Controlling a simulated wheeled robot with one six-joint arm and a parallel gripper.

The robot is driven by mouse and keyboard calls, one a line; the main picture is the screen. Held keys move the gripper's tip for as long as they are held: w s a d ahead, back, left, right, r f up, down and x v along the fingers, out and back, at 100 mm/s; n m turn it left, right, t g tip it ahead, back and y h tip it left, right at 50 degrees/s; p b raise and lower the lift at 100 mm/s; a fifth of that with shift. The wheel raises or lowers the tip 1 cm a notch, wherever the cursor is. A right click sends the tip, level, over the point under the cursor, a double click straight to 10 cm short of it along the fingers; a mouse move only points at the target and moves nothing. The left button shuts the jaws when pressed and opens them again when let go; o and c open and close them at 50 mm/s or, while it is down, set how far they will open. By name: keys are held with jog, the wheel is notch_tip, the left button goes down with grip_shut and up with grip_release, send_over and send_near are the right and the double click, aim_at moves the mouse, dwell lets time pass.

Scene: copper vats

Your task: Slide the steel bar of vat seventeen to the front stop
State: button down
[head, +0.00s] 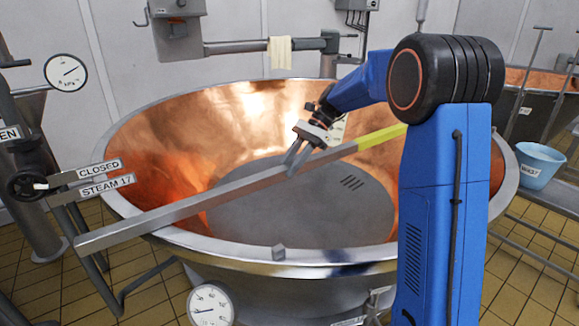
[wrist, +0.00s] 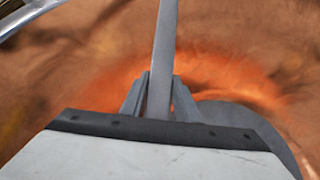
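The long grey steel bar (head: 190,208) lies slantwise across the copper vat (head: 165,135), its near end jutting past the rim at front left. A yellow section (head: 381,138) marks its far right part. My gripper (head: 294,163) is over the middle of the vat with its fingers around the bar. In the wrist view the bar (wrist: 166,40) passes between the fingers (wrist: 159,92), whose tips appear to press on both sides.
Signs reading CLOSED (head: 99,170) and STEAM 17 (head: 107,185) stand left, near the bar. Gauges hang at upper left (head: 66,72) and below the rim (head: 211,306). A blue bucket (head: 539,165) and another vat are at right. A cloth hangs on the pipe (head: 280,53) behind.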

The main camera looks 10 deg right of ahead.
jog(key=s+d, duration=0.4)
jog(key=s, duration=0.6)
jog(key=s+d, duration=0.4)
jog(key=s, duration=0.6)
jog(key=shift+s+d, duration=0.25)
jog(key=shift+s, duration=0.1)
jog(key=c, duration=1.4)
grip_release()
jog(key=shift+s+d, duration=0.1)
jog(key=shift+o, duration=0.2)
jog(key=shift+r, duration=0.1)
jog(key=v, duration=1.7)
jog(key=shift+d, duration=0.2)
